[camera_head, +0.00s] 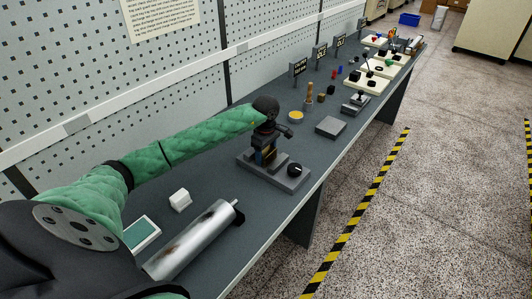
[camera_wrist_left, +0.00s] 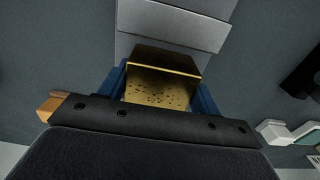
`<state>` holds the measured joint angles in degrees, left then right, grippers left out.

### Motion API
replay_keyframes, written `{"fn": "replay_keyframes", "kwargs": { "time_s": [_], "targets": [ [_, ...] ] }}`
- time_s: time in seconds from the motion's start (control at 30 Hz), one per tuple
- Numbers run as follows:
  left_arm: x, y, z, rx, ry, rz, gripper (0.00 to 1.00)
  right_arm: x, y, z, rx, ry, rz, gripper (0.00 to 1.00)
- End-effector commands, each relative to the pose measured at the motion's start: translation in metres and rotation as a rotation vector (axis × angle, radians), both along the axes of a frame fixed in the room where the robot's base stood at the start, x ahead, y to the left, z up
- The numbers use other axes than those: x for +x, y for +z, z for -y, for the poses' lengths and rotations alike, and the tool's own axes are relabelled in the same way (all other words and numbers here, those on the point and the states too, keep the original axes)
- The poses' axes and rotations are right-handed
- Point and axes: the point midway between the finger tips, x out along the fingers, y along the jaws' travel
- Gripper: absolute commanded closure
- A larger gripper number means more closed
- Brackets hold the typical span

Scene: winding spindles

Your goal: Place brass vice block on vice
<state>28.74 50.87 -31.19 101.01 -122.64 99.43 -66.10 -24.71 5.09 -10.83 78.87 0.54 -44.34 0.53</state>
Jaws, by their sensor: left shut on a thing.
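The brass vice block (camera_wrist_left: 160,82) is a gold block with dark specks, seen close up in the left wrist view between two blue fingers. My left gripper (camera_head: 263,152) is shut on it, pointing down over a grey vice-like fixture (camera_head: 287,182) with a black knob on the bench. Grey stepped metal of this fixture (camera_wrist_left: 178,25) lies just beyond the block in the wrist view. In the head view the gripper and wrist mostly hide the block. I cannot tell whether it touches the fixture. My right gripper is not in view.
On the grey bench, a metal cylinder (camera_head: 192,240), a white block (camera_head: 180,200) and a green-topped box (camera_head: 140,233) lie nearer me. A grey slab (camera_head: 331,127) and a yellow-filled dish (camera_head: 296,116) stand farther along. A perforated wall panel runs behind the bench.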

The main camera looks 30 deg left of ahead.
Motion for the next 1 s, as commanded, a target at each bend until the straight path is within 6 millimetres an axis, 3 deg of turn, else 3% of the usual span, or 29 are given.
{"fn": "replay_keyframes", "kwargs": {
  "time_s": [0.2, 0.23, 0.3, 0.33, 0.77, 0.9, 1.0],
  "targets": [
    [0.000, -0.001, 0.000, 0.000, 0.000, 0.002, 0.80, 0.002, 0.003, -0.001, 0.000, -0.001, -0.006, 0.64],
    [0.000, -0.002, 0.000, 0.000, 0.000, 0.000, 0.31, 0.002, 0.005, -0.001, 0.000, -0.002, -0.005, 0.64],
    [0.000, -0.002, 0.000, 0.000, 0.000, 0.000, 0.17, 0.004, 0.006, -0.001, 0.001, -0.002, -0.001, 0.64],
    [0.000, -0.002, 0.000, 0.000, 0.000, 0.000, 0.15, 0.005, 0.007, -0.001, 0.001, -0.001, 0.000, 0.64],
    [0.000, 0.001, 0.000, 0.000, 0.000, 0.000, 0.15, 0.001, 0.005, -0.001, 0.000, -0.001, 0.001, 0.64],
    [0.001, 0.005, 0.000, 0.001, 0.000, 0.001, 0.15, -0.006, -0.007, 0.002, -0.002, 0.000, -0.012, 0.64],
    [0.001, 0.011, 0.000, 0.000, -0.001, 0.002, 0.15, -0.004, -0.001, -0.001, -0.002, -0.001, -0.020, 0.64]
  ]
}}
